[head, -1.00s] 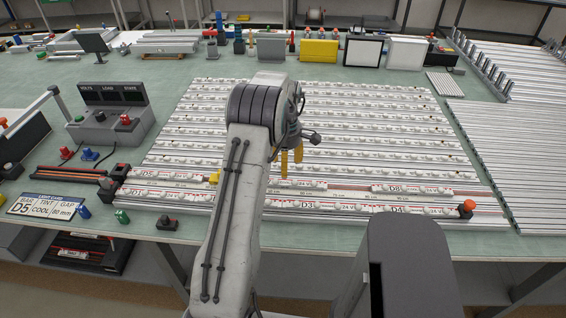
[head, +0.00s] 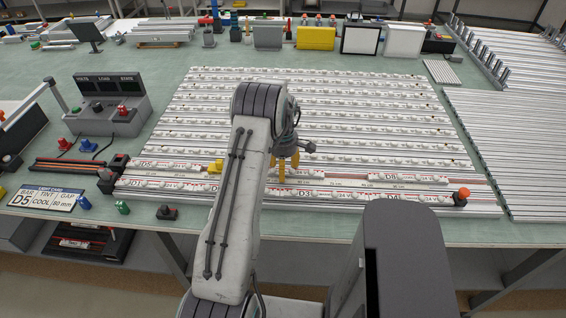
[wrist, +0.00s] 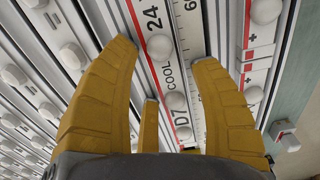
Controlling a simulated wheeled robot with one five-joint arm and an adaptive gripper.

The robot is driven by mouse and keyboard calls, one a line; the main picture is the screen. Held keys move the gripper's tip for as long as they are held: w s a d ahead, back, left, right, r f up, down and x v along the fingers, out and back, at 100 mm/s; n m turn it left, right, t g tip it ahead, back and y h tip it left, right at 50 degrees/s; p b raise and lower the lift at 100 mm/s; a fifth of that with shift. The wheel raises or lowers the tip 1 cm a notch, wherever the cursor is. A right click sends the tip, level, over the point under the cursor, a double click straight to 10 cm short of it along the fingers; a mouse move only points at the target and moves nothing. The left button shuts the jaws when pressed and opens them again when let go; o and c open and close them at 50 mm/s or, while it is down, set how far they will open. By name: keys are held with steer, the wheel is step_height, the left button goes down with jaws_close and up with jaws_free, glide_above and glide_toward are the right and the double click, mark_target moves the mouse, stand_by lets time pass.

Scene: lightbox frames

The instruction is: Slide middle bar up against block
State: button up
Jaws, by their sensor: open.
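The middle bar, marked D7 COOL (wrist: 168,75), is white with red trim and round knobs. It lies between my fingers in the wrist view; my arm hides much of it in the head view. My gripper (head: 285,167) has yellow fingers, open and pointing down at that row. In the wrist view my gripper (wrist: 165,55) straddles the bar, one finger either side; I cannot tell contact. A small yellow block (head: 216,166) stands at the right end of bar D5 (head: 165,164). Bar D8 (head: 393,177) lies farther right in the same row.
A front row with D3 and D4 (head: 392,195) runs nearer the bench edge, ending at an orange knob (head: 462,193). Several rows of knobbed bars lie behind. A light card (head: 46,199) reads D5, COOL, 80 mm. Bare rails (head: 490,150) fill the right.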

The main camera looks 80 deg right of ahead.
steer(key=shift+f, duration=0.1)
steer(key=shift+c, duration=0.3)
steer(key=c, duration=1)
steer(key=shift+w, duration=0.15)
steer(key=shift+w+a+b, duration=0.15)
steer(key=shift+w+b, duration=0.1)
steer(key=shift+w, duration=1.05)
steer(key=shift+w+a+b, duration=0.15)
steer(key=shift+w+b, duration=0.1)
steer(key=shift+w, duration=1.05)
steer(key=o, duration=1.3)
